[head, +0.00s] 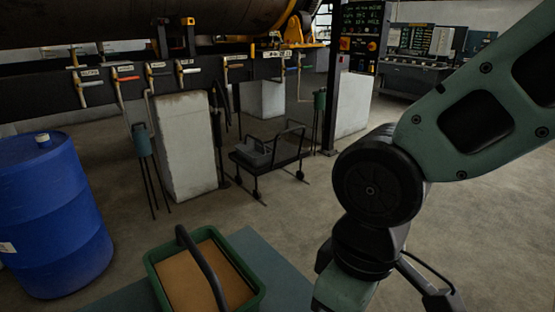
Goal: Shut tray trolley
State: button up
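A low black trolley (272,158) with a raised frame and small wheels stands on the floor, near the middle of the head view. A grey box-like piece (255,152) sits on its left part. I cannot tell whether any tray or drawer of it is open. My arm fills the right side of the view, nearer than the trolley and to its right.
A green tub (152,272) with a black handle and a tan inside is close in front. A blue drum (52,215) stands at left, and a pale concrete pier (186,148) stands left of the trolley. A control panel post (333,85) rises behind right. Floor in front of the trolley is clear.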

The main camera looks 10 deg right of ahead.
aim_at(286, 154)
jog(key=z, duration=0.35)
jog(key=l+z, duration=0.6)
jog(key=z, duration=0.15)
jog(key=i+l+z, duration=0.15)
jog(key=i+l, duration=0.55)
jog(key=i+l+z, duration=0.2)
jog(key=i+l, duration=0.4)
jog(key=i+u, duration=0.35)
jog(key=i, duration=0.2)
jog(key=i+l+u, duration=0.2)
jog(key=i+u, duration=0.15)
jog(key=i, duration=0.15)
jog(key=i+j+u, duration=0.2)
jog(key=i+u, duration=0.3)
jog(key=i+j+u, duration=0.1)
jog(key=i+u, duration=0.15)
jog(key=u, duration=0.2)
jog(key=i+l+u, duration=0.1)
jog(key=i+u, duration=0.4)
jog(key=i+j+z, duration=0.1)
jog(key=i, duration=0.4)
jog(key=i+j+z, duration=0.1)
jog(key=i, duration=0.4)
jog(key=i+j+z, duration=0.1)
jog(key=i, duration=0.4)
jog(key=i+j+z, duration=0.1)
jog(key=i+j, duration=0.2)
jog(key=i, duration=0.2)
